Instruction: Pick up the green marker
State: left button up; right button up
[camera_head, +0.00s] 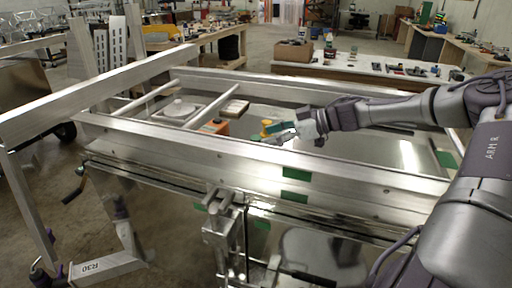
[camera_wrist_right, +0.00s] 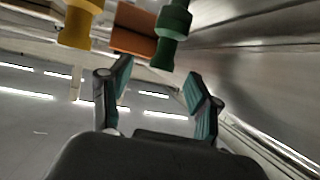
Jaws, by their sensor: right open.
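The green marker (camera_wrist_right: 172,34) shows at the top of the right wrist view, a dark green ridged, cylinder-like thing. It is just beyond the fingertips of my right gripper (camera_wrist_right: 159,72), nearer the right finger, and apart from both. The gripper is open and empty. In the head view my right gripper (camera_head: 277,134) reaches in from the right, low over the trailer's metal bed. There I cannot clearly tell the marker from the green finger pads. My left gripper is not in view.
A yellow thing (camera_wrist_right: 80,22) stands left of the marker, with an orange block (camera_wrist_right: 133,32) between them; the yellow one also shows in the head view (camera_head: 266,127). The trailer's raised front rail (camera_head: 250,171) runs below my gripper. A cardboard box (camera_head: 293,51) is behind.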

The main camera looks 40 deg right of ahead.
aim_at(256, 137)
jog(key=x, duration=0.4)
jog(key=shift+s+a, duration=0.15)
jog(key=shift+w+a+f, duration=0.15)
jog(key=shift+w+a, duration=0.1)
jog(key=shift+w, duration=0.1)
grip_shut()
